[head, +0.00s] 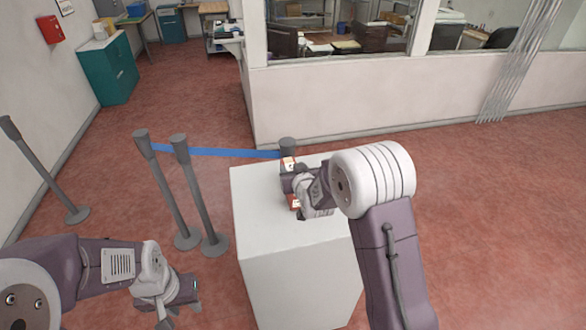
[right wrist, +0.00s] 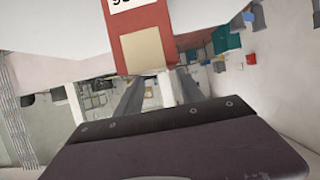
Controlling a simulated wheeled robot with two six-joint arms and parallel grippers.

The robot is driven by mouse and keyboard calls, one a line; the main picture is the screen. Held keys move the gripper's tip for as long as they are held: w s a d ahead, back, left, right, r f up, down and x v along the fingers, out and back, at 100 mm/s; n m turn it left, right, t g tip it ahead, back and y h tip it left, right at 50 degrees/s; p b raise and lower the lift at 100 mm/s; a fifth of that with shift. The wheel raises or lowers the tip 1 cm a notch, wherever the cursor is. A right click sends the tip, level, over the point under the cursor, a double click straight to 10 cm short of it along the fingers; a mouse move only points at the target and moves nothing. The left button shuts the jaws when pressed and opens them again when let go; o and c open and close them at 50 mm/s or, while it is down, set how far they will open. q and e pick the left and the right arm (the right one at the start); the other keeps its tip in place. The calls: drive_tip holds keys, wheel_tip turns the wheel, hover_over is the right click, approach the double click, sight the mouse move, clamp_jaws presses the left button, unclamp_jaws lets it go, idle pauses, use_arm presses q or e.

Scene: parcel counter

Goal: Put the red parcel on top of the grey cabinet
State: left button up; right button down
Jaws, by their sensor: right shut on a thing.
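The red parcel (head: 294,202) is in my right gripper (head: 292,186), over the top of the pale grey cabinet (head: 262,205) in the middle of the head view. The gripper is shut on it and hides most of it. In the right wrist view the parcel (right wrist: 142,50) shows a tan patch and a white label with dark print. I cannot tell whether the parcel touches the cabinet top. My left gripper (head: 181,312) is low at the left, apart from the cabinet, empty, its fingers seemingly apart.
Grey barrier posts (head: 198,195) with a blue belt (head: 225,153) stand left of and behind the cabinet. Another post (head: 45,170) stands at far left. A teal cabinet (head: 105,72) is by the left wall. A low windowed wall (head: 400,95) runs behind. Red floor is clear at right.

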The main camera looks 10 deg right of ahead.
drive_tip(key=shift+s+f+b, duration=0.1)
drive_tip(key=shift+f+b, duration=0.05)
drive_tip(key=shift+b, duration=0.15)
drive_tip(key=c, duration=0.7)
unclamp_jaws()
drive_tip(key=shift+r+p, duration=0.2)
drive_tip(key=shift+p, duration=0.1)
drive_tip(key=b+v, duration=0.1)
drive_tip(key=v, duration=1.1)
drive_tip(key=shift+b, duration=0.4)
